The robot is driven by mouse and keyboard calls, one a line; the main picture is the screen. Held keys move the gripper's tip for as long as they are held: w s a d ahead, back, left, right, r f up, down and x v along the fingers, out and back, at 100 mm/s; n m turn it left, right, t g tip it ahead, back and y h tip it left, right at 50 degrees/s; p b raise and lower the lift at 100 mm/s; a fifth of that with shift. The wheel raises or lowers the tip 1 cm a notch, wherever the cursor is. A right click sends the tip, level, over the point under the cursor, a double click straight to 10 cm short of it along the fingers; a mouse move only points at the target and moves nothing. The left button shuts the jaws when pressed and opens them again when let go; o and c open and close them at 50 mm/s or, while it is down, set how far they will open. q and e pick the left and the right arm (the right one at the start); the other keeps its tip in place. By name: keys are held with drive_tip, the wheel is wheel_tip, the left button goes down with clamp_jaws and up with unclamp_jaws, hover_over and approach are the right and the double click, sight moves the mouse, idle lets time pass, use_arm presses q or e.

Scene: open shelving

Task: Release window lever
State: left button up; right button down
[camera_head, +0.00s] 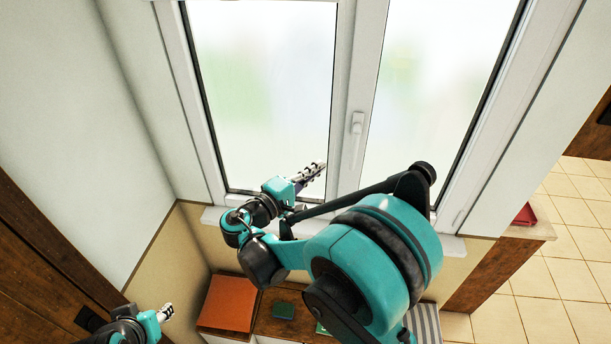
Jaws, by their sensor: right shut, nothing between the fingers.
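A white window lever (356,138) is mounted on the middle frame of a two-pane window (345,70). Its grip hangs straight down. My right gripper (318,167) is shut and empty, in front of the left pane, to the left of and below the lever in the picture. It looks apart from the lever. My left gripper (167,311) is small at the bottom left, far from the window; its fingers are too small to read.
A window sill (455,245) runs below the window. Under it stands a low wooden unit with an orange box (228,303) and a dark green box (284,310). A brown wooden door (40,270) is at the left. A counter with a red item (525,214) is at the right.

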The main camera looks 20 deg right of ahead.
sight(353, 143)
drive_tip(key=d, duration=0.6)
drive_tip(key=shift+d+p, duration=0.3)
drive_tip(key=shift+d, duration=0.05)
drive_tip(key=shift+s+f, duration=0.1)
drive_tip(key=shift+s+d+f+n+b, duration=0.1)
drive_tip(key=shift+d+n+b, duration=0.15)
drive_tip(key=shift+b, duration=0.4)
